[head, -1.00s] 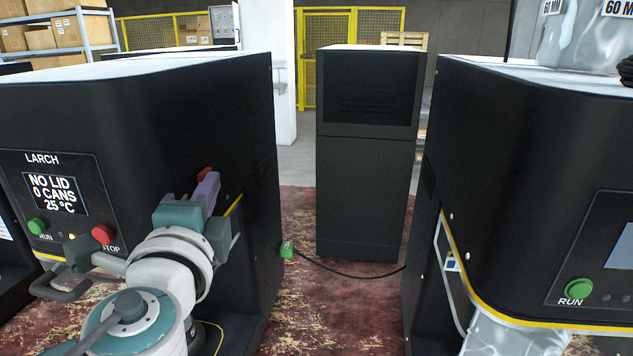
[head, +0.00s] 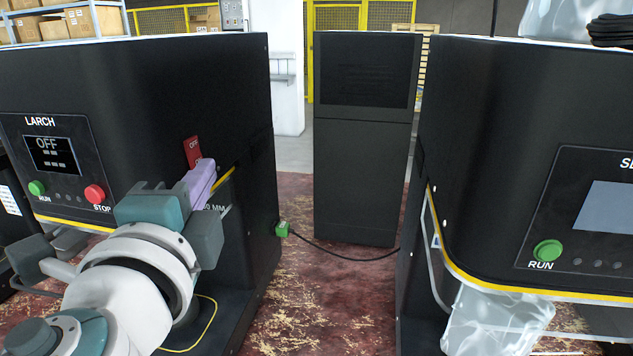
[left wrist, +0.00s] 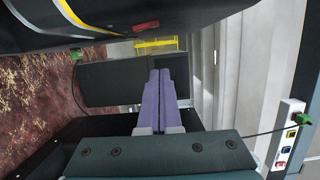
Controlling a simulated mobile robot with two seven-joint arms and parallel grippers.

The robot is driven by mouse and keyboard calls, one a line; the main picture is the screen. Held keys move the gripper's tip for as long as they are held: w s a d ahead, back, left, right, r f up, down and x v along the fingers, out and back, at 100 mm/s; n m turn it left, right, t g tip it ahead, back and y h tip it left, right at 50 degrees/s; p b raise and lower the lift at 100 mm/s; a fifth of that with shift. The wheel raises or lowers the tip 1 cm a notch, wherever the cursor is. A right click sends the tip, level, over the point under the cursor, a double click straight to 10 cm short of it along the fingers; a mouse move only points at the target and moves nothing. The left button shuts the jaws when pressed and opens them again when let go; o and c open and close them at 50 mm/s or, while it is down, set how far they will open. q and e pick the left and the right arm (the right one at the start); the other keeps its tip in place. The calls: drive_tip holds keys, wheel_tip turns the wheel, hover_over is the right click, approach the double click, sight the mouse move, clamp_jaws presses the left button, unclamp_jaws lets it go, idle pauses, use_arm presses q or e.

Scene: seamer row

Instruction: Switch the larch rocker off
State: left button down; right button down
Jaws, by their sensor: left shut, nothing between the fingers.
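The larch machine (head: 150,90) is a black cabinet at the left, labelled LARCH. Its screen (head: 51,156) reads OFF. The red larch rocker (head: 193,151) is on the cabinet's front near its right corner, with white lettering on it; its lower part is hidden behind my fingers. My left gripper (head: 205,170) is shut and empty, its purple fingers just below and in front of the rocker. I cannot tell whether they touch it. In the left wrist view the shut fingers (left wrist: 160,90) point away, and a small red piece (left wrist: 146,26) shows on the dark cabinet.
The larch panel has a green RUN button (head: 37,188) and a red STOP button (head: 95,194). Another black machine (head: 520,110) stands at the right with a green RUN button (head: 547,251). A dark cabinet (head: 362,180) stands behind the gap, where a cable (head: 340,255) crosses the floor.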

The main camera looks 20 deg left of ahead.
use_arm(q)
drive_tip(key=shift+v, duration=1.1)
